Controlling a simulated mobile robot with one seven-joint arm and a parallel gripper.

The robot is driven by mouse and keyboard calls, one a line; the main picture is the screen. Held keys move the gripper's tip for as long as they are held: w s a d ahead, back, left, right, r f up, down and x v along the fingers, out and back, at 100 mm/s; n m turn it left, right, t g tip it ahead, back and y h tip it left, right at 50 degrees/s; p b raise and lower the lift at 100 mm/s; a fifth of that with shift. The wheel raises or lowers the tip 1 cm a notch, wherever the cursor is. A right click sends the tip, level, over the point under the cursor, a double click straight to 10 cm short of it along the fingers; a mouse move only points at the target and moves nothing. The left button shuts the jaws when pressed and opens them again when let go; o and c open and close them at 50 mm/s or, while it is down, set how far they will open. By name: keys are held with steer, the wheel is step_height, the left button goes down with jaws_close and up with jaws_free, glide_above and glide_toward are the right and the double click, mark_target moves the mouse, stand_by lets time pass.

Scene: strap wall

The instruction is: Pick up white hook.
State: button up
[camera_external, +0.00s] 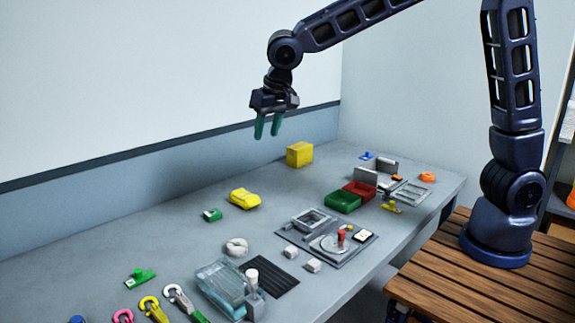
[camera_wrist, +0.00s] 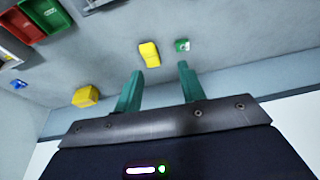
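The white hook (camera_external: 178,297) lies on the grey table at the near left in the external view, with a green strap or handle at its lower end. It does not show in the wrist view. My gripper (camera_external: 267,130) hangs high above the back of the table, fingers down, far from the hook. In the wrist view its two green fingers (camera_wrist: 159,72) are apart with nothing between them.
A yellow hook (camera_external: 153,308) and a pink hook (camera_external: 123,316) lie left of the white one. A clear box (camera_external: 220,285) stands close on its right. A yellow block (camera_external: 245,199) and a small green block (camera_external: 211,214) lie farther back. A wall runs behind.

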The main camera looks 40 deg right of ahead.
steer(key=s+a+f, duration=0.1)
steer(key=a+f, duration=0.4)
steer(key=a, duration=0.4)
steer(key=s+a+f, duration=0.2)
steer(key=a+f, duration=0.2)
steer(key=a, duration=0.6)
steer(key=t, duration=0.1)
glide_toward(179, 294)
steer(key=f, duration=0.1)
steer(key=w+f, duration=0.1)
steer(key=f, duration=0.1)
steer(key=shift+w+d+n, duration=0.1)
steer(key=shift+w+n, duration=0.1)
steer(key=shift+n, duration=0.1)
steer(key=shift+x, duration=2.6)
steer(key=shift+c, duration=0.4)
jaws_close()
